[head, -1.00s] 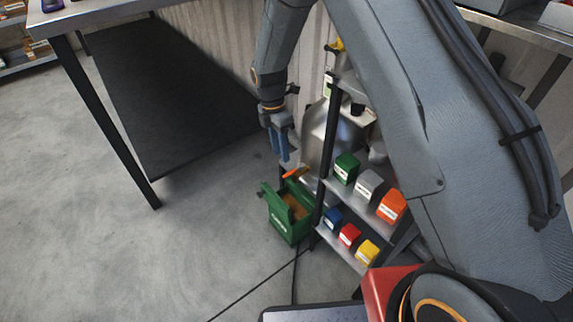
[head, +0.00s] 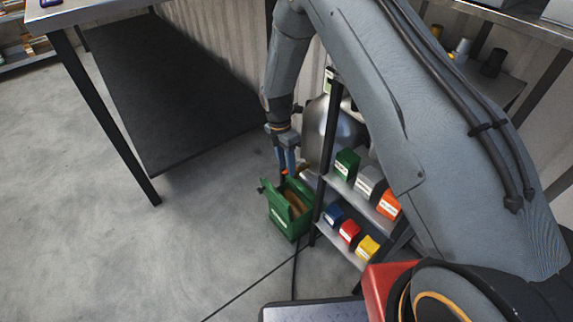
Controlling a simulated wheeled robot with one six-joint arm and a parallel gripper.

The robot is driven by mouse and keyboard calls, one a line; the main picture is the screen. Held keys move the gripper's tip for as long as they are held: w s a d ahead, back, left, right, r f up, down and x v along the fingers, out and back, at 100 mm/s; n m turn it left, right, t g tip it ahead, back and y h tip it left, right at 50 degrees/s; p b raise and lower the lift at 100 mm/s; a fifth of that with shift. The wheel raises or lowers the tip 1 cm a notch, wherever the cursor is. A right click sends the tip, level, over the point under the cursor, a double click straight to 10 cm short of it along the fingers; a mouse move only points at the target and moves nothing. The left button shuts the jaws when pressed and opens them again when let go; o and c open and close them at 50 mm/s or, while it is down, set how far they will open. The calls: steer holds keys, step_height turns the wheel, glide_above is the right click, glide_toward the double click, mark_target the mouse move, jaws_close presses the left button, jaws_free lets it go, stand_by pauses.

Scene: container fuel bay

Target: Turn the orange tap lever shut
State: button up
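The orange tap lever (head: 284,172) shows only as a small orange patch at my fingertips, by the foot of the silver tank (head: 318,135). The rest of the lever and the tap body are hidden behind my fingers and the green box. My gripper (head: 287,170) points down with its blue fingers right at the lever. The fingers overlap the lever in this view, and I cannot tell whether they touch it or are closed on it.
An open green box (head: 290,218) stands on the floor just below the gripper. A dark-framed shelf (head: 345,246) with several coloured boxes is close on the right. A metal-topped table (head: 95,12) is at upper left. The grey floor (head: 120,250) at left is clear.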

jaws_close()
steer(key=shift+s, duration=0.1)
